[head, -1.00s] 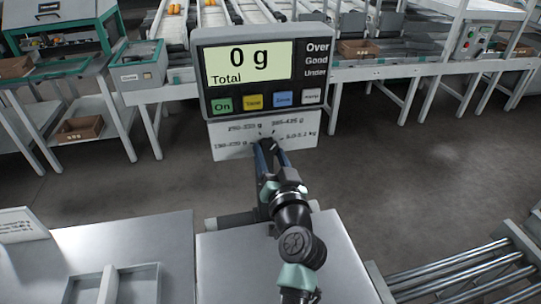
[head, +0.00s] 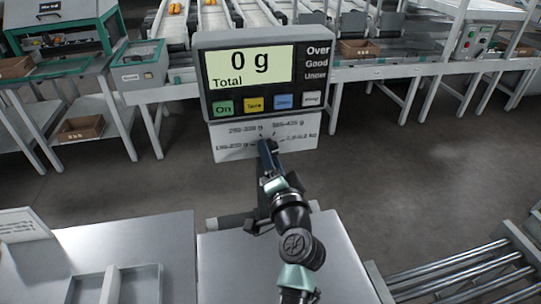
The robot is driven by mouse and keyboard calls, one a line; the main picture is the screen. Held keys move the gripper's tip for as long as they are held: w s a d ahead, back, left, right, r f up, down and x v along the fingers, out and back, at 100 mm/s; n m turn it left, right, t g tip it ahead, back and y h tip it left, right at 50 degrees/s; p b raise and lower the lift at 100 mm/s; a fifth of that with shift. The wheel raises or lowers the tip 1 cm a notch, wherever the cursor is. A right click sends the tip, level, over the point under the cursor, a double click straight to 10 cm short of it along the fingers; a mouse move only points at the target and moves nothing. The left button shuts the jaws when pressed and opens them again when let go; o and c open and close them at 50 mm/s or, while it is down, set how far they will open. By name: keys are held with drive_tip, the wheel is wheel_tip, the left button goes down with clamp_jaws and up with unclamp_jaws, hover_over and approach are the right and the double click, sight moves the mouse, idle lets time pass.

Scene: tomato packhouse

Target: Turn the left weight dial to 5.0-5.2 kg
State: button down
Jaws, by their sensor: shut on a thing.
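The weight dial is on a white label plate (head: 230,152) under the scale display, almost wholly hidden behind my gripper (head: 267,147). Only this one dial position shows. Printed ranges surround it: two above, one at lower left, and one at lower right that reads about 5.0-5.2 kg. My gripper is shut on the dial, its fingers now seen nearly edge-on. Where the dial points cannot be seen. The scale display (head: 250,65) above reads 0 g Total, with a row of coloured buttons under it.
A bare metal table top (head: 345,262) lies below the plate. A divided tray (head: 145,285) is at lower left, roller conveyors (head: 460,272) at lower right. Benches and conveyor lanes with orange-yellow produce stand behind. The floor right of the display is clear.

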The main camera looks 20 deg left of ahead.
idle(0.4)
drive_tip(key=shift+c, duration=1.2)
unclamp_jaws()
drive_tip(key=v, duration=1.3)
drive_tip(key=shift+b, duration=0.3)
